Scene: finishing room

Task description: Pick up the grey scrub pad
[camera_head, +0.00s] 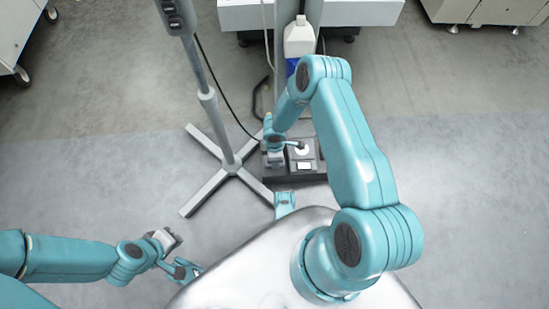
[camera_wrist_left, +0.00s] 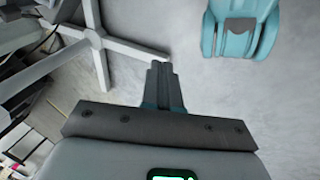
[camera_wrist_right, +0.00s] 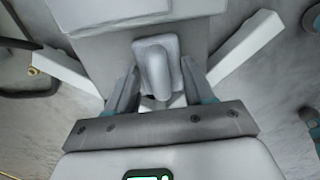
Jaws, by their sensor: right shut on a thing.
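The grey scrub pad (camera_wrist_right: 157,66) is a rounded grey block with a raised grip, seen in the right wrist view between the two fingers of my right gripper (camera_wrist_right: 160,82). The fingers press on its two sides. In the head view my right gripper (camera_head: 275,158) is low beside the dark base unit, and the pad is too small there to make out clearly. My left gripper (camera_head: 166,239) is at the lower left in the head view, far from the pad. In the left wrist view its fingers (camera_wrist_left: 161,78) are together with nothing between them.
A grey pole stand (camera_head: 232,165) with crossed feet stands just left of my right gripper. The dark base unit (camera_head: 300,179) carries a round white-topped part. A white bottle (camera_head: 298,40) stands behind my right arm. Open floor lies at the left and right.

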